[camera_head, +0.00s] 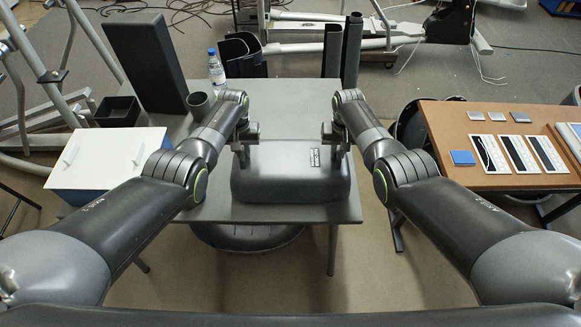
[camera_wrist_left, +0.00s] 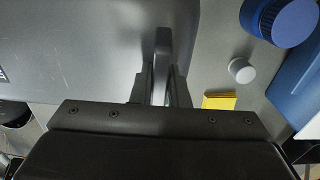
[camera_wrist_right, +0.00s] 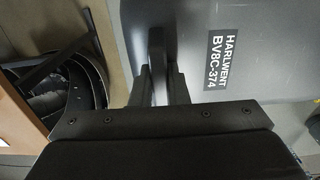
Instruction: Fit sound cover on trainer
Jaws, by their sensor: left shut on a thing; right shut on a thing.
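The dark grey cover (camera_head: 290,185), a rounded box shell, is at the front of the grey table, upright; I cannot tell whether it touches the tabletop. Its label reads HARLWENT BV8C-374 (camera_wrist_right: 224,56) in the right wrist view. My left gripper (camera_head: 246,143) is shut on an upright tab (camera_wrist_left: 163,48) at the cover's left end. My right gripper (camera_head: 334,143) is shut on a matching tab (camera_wrist_right: 156,48) at its right end. White and grey trainer frames stand on the floor beyond the table (camera_head: 345,48); I cannot tell which the cover belongs to.
A blue box with a white lid (camera_head: 105,160), a tall dark block (camera_head: 145,62), a cup (camera_head: 200,105) and a bottle (camera_head: 216,72) are left and behind. A brown table (camera_head: 450,120) with small panels stands right. The grey tabletop (camera_head: 290,97) behind the cover is clear.

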